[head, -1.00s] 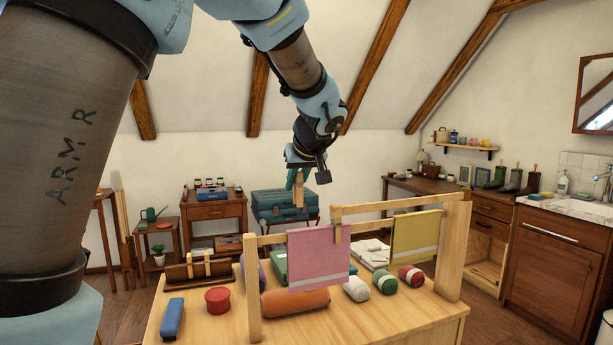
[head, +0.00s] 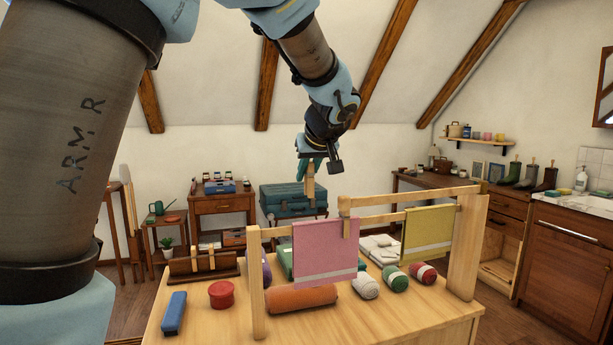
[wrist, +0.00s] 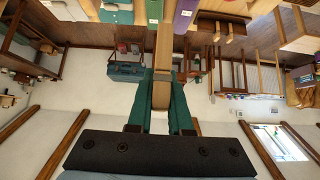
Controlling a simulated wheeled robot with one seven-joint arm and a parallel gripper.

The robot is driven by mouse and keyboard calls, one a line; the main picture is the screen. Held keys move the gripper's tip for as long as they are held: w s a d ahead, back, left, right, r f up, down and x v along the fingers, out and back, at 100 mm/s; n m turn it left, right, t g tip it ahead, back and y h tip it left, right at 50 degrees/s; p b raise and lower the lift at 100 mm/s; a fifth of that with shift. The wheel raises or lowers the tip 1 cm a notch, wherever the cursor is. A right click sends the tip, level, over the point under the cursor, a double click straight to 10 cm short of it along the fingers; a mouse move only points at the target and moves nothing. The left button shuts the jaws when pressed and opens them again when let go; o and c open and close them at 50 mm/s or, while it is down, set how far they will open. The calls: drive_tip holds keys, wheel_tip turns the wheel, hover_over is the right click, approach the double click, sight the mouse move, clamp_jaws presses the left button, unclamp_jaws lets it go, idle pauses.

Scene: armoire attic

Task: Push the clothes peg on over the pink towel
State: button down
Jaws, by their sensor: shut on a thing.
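My gripper (head: 309,166) is shut on a wooden clothes peg (head: 310,188), which points down above the rack. The peg also shows between the green fingers in the wrist view (wrist: 162,75). The pink towel (head: 325,252) hangs over the rack's lower rail, with a pale stripe near its bottom edge. The peg is above the towel's top edge and apart from it in the head view; its exact depth against the rail is hard to tell.
The wooden rack (head: 257,285) stands on a table (head: 400,322). A yellow towel (head: 428,233) hangs at right. A holder with pegs (head: 203,263), a blue brush (head: 174,313), a red tin (head: 221,294) and several rolled cloths (head: 300,299) lie around it.

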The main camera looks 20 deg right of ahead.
drive_tip(key=shift+f+b, duration=2.35)
drive_tip(key=shift+f, duration=0.15)
drive_tip(key=shift+b, duration=1.05)
drive_tip(key=shift+f+b, duration=2.9)
drive_tip(key=shift+b, duration=0.4)
drive_tip(key=c, duration=1.3)
unclamp_jaws()
drive_tip(key=o, duration=0.5)
drive_tip(key=shift+o, duration=0.2)
drive_tip(key=b+v, duration=0.1)
drive_tip(key=v, duration=0.9)
drive_tip(key=shift+s+r, duration=0.25)
drive_tip(key=shift+r, duration=0.1)
